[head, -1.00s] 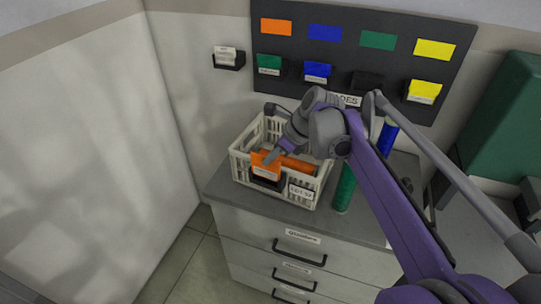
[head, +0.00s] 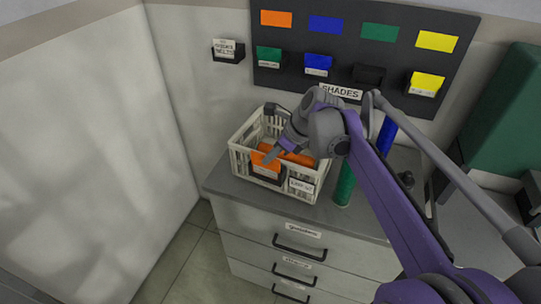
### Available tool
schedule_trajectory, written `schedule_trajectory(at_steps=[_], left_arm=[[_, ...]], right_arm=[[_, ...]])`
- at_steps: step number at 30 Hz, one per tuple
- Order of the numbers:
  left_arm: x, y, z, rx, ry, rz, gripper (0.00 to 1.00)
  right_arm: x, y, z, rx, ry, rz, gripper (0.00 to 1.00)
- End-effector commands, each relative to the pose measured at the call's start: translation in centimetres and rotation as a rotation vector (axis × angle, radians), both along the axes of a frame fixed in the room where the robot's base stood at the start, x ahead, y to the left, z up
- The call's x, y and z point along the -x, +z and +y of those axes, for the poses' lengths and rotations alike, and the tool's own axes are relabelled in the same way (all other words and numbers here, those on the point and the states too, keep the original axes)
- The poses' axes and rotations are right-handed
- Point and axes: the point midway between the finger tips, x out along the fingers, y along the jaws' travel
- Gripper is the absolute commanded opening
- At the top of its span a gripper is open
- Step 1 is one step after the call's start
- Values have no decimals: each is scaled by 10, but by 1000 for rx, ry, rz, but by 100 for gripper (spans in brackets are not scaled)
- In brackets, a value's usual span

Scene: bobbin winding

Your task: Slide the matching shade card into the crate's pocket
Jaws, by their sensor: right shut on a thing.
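The white slatted crate (head: 240,160) stands on the grey cabinet top and holds orange bobbins or rolls (head: 298,157). A dark pocket (head: 266,179) is on its front side. An orange shade card (head: 262,161) with a pale label stands at this pocket, its lower part apparently inside. My right gripper (head: 271,157) reaches down over the crate and is shut on the orange card. The arm hides part of the crate's back right. My left gripper is not in view.
The shade board (head: 388,52) on the wall bears colour patches and card holders with green, blue and yellow cards; one holder (head: 369,76) looks empty. A green roll (head: 344,185) and a blue roll (head: 386,138) stand right of the crate. The cabinet top (head: 220,183) is clear at left.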

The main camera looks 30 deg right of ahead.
Motion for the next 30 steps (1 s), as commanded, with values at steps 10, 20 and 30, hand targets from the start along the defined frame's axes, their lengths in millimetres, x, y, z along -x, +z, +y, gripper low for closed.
schedule_trajectory(at_steps=[10,20,30], left_arm=[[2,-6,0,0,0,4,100],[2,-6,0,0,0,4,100],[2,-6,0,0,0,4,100]], right_arm=[[1,-9,0,0,0,0,0],[1,-8,0,0,0,0,0],[1,-8,0,0,0,0,41]])
